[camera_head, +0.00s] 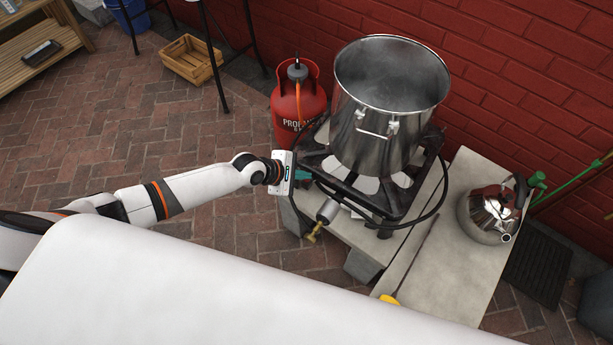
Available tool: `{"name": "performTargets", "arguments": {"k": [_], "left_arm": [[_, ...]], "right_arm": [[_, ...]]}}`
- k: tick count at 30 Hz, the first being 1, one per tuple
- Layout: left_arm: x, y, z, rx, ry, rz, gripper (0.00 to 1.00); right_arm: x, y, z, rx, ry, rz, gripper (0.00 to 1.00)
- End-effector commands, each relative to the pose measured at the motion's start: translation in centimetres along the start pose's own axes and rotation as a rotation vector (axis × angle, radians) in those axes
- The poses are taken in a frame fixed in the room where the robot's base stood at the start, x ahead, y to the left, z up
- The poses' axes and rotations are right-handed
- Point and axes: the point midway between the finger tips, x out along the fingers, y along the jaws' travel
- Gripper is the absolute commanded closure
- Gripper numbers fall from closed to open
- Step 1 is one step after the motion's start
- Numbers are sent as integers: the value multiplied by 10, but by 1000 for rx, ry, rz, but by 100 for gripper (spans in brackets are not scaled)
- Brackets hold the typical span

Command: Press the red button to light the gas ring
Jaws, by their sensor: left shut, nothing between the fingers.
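The gas ring (398,207) is a black metal burner stand on a pale slab bench, with a large steel pot (372,130) on top. My left gripper (302,176) comes in from the left and is at the stand's left side, its fingers shut and empty. The fingertips are small here, and I cannot tell whether they touch the stand. I cannot make out the red button; it may be hidden by the gripper or the stand. A grey cylinder with a brass fitting (314,232) sits just below the gripper. My right gripper is not in view.
A red propane bottle (298,105) stands behind the gripper. A black hose loops around the stand's right side. A steel kettle (490,213) and a yellow-ended tool (390,299) are on the bench (450,260). A wooden crate (191,60) lies on the brick floor.

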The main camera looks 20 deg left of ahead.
Motion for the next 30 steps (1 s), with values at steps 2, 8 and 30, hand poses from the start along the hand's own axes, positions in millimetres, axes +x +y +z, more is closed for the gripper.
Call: {"name": "performTargets", "arguments": {"k": [2, 8, 30], "left_arm": [[0, 0, 0, 0, 0, 0, 100], [0, 0, 0, 0, 0, 0, 100], [6, 6, 4, -1, 0, 2, 100]], "right_arm": [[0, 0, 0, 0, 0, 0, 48], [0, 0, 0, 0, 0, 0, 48], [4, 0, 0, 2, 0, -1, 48]]}}
